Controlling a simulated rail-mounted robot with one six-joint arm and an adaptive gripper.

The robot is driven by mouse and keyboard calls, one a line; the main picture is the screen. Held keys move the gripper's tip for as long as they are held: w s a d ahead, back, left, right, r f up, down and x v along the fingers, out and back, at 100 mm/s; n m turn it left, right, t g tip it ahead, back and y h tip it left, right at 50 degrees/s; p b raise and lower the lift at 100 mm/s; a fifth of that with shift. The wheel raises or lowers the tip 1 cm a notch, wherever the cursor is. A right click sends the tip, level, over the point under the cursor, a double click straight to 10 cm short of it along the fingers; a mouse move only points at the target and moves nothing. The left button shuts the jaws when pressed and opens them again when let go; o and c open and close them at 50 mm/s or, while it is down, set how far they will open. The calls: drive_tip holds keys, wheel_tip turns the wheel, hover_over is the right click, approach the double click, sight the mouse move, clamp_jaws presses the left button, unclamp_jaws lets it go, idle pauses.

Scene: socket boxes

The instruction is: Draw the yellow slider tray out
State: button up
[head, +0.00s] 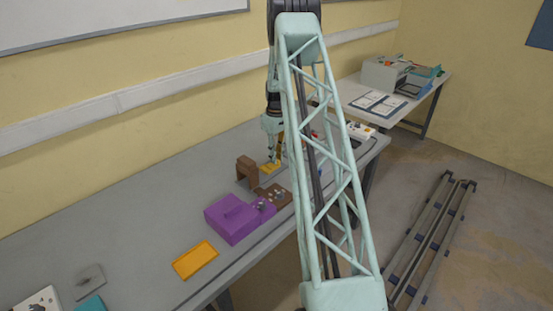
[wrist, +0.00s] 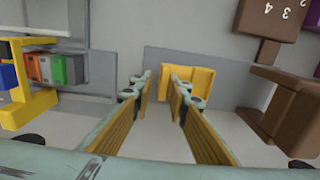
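A small yellow tray-like piece (head: 269,168) sits on the table next to a brown arch-shaped block (head: 246,165), low beside my gripper (head: 277,153). In the wrist view this yellow piece (wrist: 203,82), with raised edges, lies just beyond the fingertips, and the brown block (wrist: 290,100) is to its right. My gripper (wrist: 160,88) is open, with a clear gap between its two fingers. The right fingertip overlaps the yellow piece in the picture; I cannot tell whether they touch. A separate flat yellow tray (head: 195,260) lies nearer the front of the table.
A purple box (head: 232,222) and a brown board with small parts (head: 277,196) stand close by on the grey table (head: 130,220). In the wrist view, a yellow frame (wrist: 38,108) and several coloured blocks (wrist: 50,68) are at the left.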

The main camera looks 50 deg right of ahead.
drive_tip(key=shift+o, duration=0.9)
drive_tip(key=shift+s+d, duration=0.1)
drive_tip(key=shift+r, duration=0.1)
drive_tip(key=shift+r, duration=0.2)
wheel_tip(320, 180, up, 11)
drive_tip(key=shift+r, duration=0.2)
idle(0.4)
